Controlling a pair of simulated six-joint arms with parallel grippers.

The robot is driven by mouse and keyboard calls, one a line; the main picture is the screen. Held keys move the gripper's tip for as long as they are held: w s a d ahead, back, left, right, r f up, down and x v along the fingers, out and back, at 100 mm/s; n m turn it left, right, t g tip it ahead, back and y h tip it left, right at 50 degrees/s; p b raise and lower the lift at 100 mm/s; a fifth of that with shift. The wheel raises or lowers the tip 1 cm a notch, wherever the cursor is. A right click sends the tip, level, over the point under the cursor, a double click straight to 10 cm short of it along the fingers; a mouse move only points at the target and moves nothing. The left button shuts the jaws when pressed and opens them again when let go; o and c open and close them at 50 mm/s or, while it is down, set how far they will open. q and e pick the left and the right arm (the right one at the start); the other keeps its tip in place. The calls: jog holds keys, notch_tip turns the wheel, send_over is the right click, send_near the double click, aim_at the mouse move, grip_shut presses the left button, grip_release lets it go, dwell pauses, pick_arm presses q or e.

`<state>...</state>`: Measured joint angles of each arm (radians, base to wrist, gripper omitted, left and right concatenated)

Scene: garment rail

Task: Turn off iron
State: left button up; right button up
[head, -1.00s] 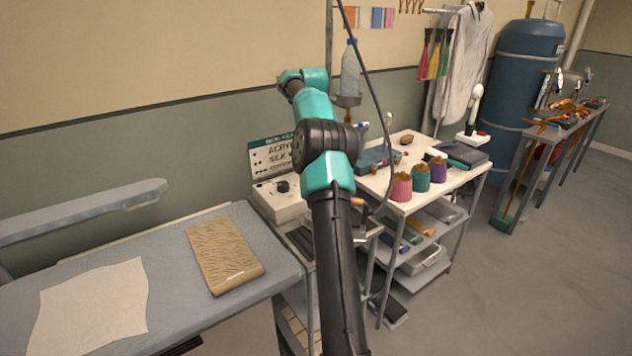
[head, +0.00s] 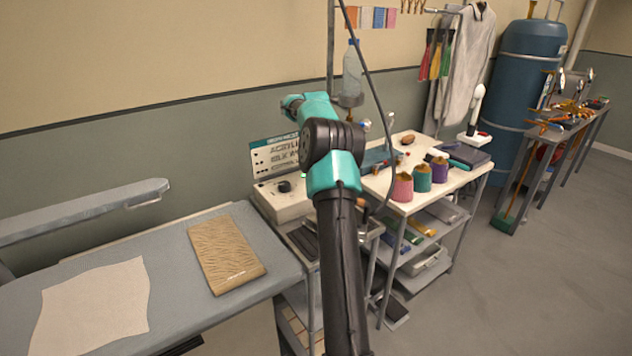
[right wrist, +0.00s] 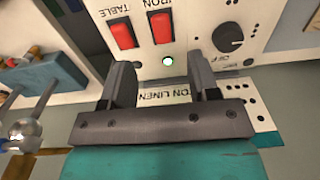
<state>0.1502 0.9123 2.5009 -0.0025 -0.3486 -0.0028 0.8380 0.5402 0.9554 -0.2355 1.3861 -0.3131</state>
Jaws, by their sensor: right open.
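The white control box (head: 283,205) stands behind my right arm in the head view, partly covered by it. In the right wrist view its panel shows a red rocker switch (right wrist: 160,27) labelled IRON and a red rocker switch (right wrist: 122,34) labelled TABLE. A small lit lamp (right wrist: 168,61) with a green rim sits below the IRON switch. A black knob (right wrist: 228,36) is to the right. My right gripper (right wrist: 160,77) is open and empty, its fingers pointing at the panel below the switches; contact cannot be told. In the head view its fingers are hidden. My left gripper is not in view.
An ironing table (head: 205,318) with a pale cloth (head: 92,305) and a brown folded cloth (head: 226,255) lies to the left. A white table (head: 430,205) with several thread spools stands right of the box.

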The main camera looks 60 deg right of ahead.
notch_tip(320, 180, down, 10)
jog(key=shift+f, duration=0.1)
dwell(0.4)
